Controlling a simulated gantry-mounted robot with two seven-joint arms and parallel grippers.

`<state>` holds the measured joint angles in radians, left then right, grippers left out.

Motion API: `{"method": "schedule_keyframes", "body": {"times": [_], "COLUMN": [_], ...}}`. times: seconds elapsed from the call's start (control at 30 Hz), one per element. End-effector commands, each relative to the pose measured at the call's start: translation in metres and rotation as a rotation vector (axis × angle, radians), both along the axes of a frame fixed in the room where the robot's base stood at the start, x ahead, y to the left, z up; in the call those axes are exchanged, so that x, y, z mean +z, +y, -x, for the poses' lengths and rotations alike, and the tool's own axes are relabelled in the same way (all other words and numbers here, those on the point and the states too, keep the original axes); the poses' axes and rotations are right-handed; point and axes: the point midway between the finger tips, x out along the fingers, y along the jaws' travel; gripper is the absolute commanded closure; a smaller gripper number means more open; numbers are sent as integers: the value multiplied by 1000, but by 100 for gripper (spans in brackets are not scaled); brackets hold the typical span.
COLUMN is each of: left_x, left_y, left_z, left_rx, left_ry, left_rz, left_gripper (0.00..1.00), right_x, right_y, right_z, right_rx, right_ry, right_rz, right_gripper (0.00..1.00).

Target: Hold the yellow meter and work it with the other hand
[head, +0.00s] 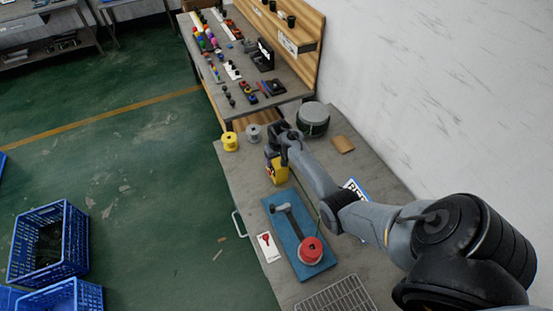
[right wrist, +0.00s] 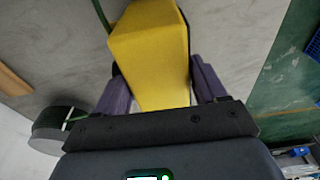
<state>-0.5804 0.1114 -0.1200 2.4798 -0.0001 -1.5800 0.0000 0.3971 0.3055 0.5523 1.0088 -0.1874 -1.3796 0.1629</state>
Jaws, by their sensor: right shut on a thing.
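The yellow meter (head: 277,168) stands near the left edge of the grey worktable in the head view. My right gripper (head: 278,148) is at its top. In the right wrist view the yellow meter (right wrist: 150,50) sits between the two fingers of my right gripper (right wrist: 160,85), which is shut on it. The meter's face and controls are hidden or too small to make out. I cannot tell whether the meter rests on the table or is lifted. My left gripper is not in view.
A blue mat (head: 290,237) holds a hammer (head: 287,216) and a red spool (head: 311,250). A yellow spool (head: 229,141), a grey spool (head: 253,133) and a round grey container (head: 313,119) stand farther back. A wire rack (head: 338,296) lies at the front. Blue crates (head: 47,244) stand on the floor.

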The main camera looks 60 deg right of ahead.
Motion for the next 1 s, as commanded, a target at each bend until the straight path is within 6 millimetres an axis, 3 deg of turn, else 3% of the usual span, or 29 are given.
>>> {"method": "schedule_keyframes", "body": {"times": [0.03,0.23,1.0], "left_x": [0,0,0], "left_y": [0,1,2], "left_z": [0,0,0], "left_rx": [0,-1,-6], "left_ry": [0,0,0], "left_rz": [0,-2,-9], "left_gripper": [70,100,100], "right_x": [0,0,0], "right_y": [0,0,0], "right_z": [0,0,0], "right_rx": [0,0,0], "right_ry": [0,0,0], "right_rz": [0,0,0], "right_gripper": [58,58,58]}}
